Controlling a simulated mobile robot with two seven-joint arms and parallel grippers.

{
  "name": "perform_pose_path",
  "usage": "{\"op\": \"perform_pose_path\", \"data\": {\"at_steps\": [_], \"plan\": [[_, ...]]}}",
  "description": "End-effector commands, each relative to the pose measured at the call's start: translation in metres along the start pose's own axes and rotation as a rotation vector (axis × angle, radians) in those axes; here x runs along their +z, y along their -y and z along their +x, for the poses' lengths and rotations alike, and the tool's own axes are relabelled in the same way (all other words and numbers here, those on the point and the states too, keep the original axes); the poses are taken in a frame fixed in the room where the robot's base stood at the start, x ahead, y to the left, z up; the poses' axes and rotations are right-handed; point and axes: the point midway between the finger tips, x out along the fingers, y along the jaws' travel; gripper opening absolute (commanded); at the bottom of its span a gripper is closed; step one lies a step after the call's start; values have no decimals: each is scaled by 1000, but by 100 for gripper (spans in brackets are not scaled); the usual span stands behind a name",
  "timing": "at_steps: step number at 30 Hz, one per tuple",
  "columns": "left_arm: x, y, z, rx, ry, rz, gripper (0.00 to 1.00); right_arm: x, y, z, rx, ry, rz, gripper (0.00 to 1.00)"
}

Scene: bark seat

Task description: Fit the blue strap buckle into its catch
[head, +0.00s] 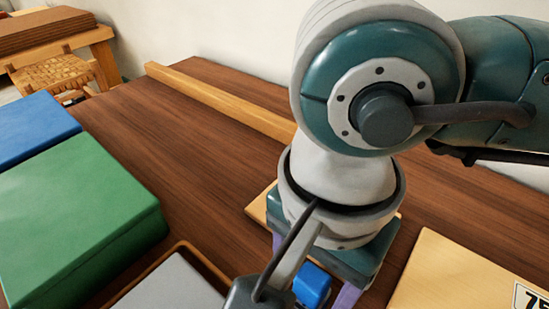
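A small blue piece (312,285), which looks like the strap buckle, shows at the bottom edge below my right gripper. My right gripper (314,284) points down from the arm on the right. Its purple fingers show only in part, one on either side of the blue piece. The fingertips are hidden or cut off by the frame, so I cannot tell whether they touch the blue piece. The catch cannot be made out; my wrist and a dark part fixed to it cover that area. My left gripper is not in view.
A pale board (256,208) lies under my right wrist on the dark wood table (190,130). A green box (75,220), a blue box (35,130) and a grey-filled tray (205,262) stand left. A light panel (455,275) lies right. A wooden strip (220,100) runs along the back.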

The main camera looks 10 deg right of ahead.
Motion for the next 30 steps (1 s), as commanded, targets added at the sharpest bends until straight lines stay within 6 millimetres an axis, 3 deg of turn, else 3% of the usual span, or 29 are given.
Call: {"op": "perform_pose_path", "data": {"at_steps": [2,17,30], "plan": [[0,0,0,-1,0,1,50,0,0,0,0,0,0,58],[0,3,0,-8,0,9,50,0,0,0,0,0,0,2],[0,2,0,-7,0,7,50,0,0,-1,-1,0,0,0]]}}
